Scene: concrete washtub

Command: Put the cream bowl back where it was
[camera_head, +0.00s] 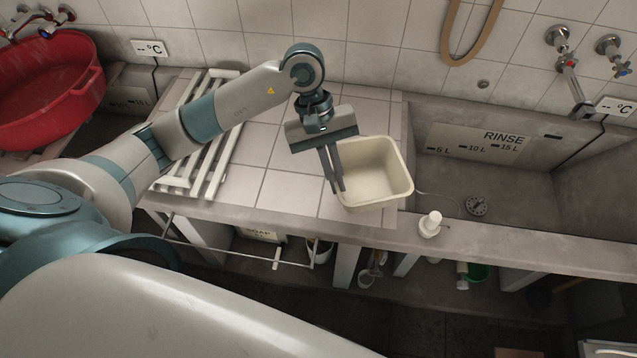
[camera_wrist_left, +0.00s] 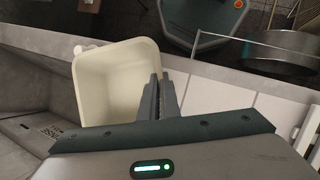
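The cream bowl (camera_head: 380,165) is a square, empty tub, upright at the right end of the tiled counter (camera_head: 285,190), beside the rinse basin. My left gripper (camera_head: 338,190) points down at its left wall. The fingers are close together with that wall between them, so the gripper looks shut on the bowl. In the left wrist view the bowl (camera_wrist_left: 108,85) lies left of the fingers (camera_wrist_left: 160,97), its near wall running up to them. I cannot tell whether the bowl rests on the tiles or hangs slightly above. My right gripper is not in view.
A white slatted rack (camera_head: 205,150) lies on the counter to the left, and a red tub (camera_head: 45,95) stands beyond it. The rinse basin (camera_head: 510,190) is at the right, with a dark round drain piece.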

